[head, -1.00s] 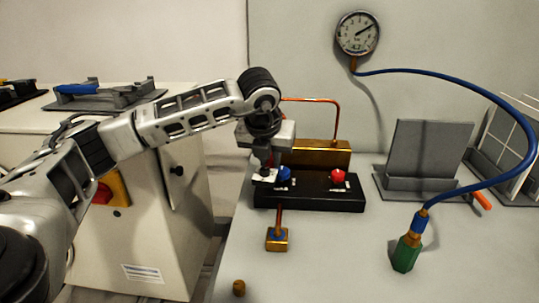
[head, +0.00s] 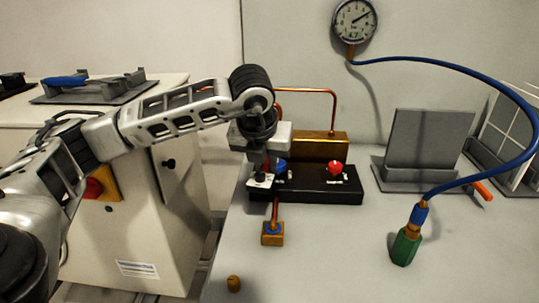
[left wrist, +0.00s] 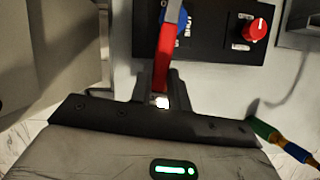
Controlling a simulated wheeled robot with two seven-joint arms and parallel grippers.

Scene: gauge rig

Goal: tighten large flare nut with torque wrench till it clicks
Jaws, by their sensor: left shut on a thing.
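My left gripper (head: 262,180) is at the left end of the black valve block, by the blue knob (head: 281,165). The tube also shows below the gripper, running to a brass block with a blue ring (head: 272,236). A small brass piece, possibly a nut (head: 233,284), lies on the table in front. An orange handle (head: 482,190) sticks out beside the grey stand; I cannot tell whether it is the torque wrench. My right gripper is not in view.
The black valve block (head: 318,197) has a red knob (head: 334,168). A brass block (head: 325,147) stands behind it. A blue hose (head: 470,75) runs from the gauge (head: 354,22) to a green fitting (head: 404,248). The grey stand (head: 425,182) is at right. The front middle table is clear.

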